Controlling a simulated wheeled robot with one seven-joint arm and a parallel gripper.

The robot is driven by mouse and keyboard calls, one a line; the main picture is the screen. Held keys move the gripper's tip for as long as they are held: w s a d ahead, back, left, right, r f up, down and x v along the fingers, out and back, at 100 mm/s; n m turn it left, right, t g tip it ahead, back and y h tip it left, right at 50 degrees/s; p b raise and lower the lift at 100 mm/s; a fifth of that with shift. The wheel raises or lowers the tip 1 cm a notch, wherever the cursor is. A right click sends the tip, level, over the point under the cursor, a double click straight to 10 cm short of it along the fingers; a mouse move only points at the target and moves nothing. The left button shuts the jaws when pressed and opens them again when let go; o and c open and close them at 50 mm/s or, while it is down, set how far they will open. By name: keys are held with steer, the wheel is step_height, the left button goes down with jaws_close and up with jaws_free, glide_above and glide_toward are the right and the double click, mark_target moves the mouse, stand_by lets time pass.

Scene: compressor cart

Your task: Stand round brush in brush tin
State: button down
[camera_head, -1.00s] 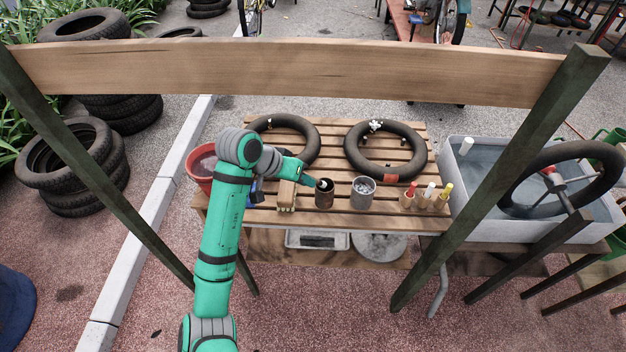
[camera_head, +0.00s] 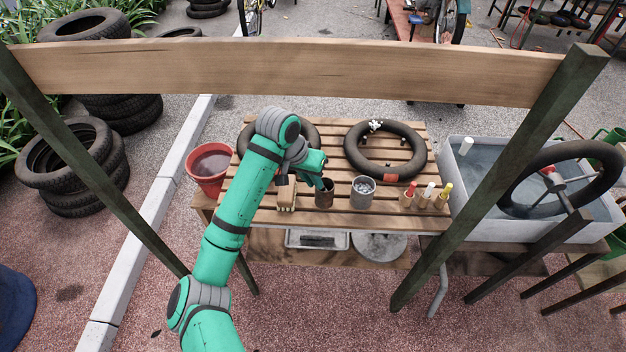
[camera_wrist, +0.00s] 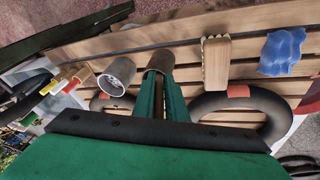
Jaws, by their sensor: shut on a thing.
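My gripper (camera_head: 319,182) is over the brown brush tin (camera_head: 325,197), with its fingers pointing down at the tin's mouth. In the wrist view my gripper (camera_wrist: 161,88) is shut on a slim dark thing between the fingertips, likely the round brush (camera_wrist: 160,95), which is mostly hidden by the fingers. The brush tin (camera_wrist: 161,59) lies straight beyond the fingertips, rusty brown and open-topped. I cannot tell how far the brush reaches into it. The tin stands upright on the slatted bench (camera_head: 390,216).
A grey tin (camera_head: 362,194) stands right of the brush tin; a wooden block brush (camera_head: 287,196) is to its left. Bottles (camera_head: 426,196) stand further right. Two tyres (camera_head: 385,150) lie behind. A blue cloth (camera_wrist: 283,51) and red bucket (camera_head: 208,167) are left.

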steer(key=shift+f, duration=0.65)
steer(key=c, duration=1.8)
jaws_free()
steer(key=shift+o, duration=0.2)
steer(key=shift+r, duration=0.15)
steer(key=s+a+r, duration=0.3)
steer(key=s+a, duration=0.5)
steer(key=a, duration=0.2)
steer(key=shift+a+r, duration=0.15)
steer(key=shift+r, duration=0.25)
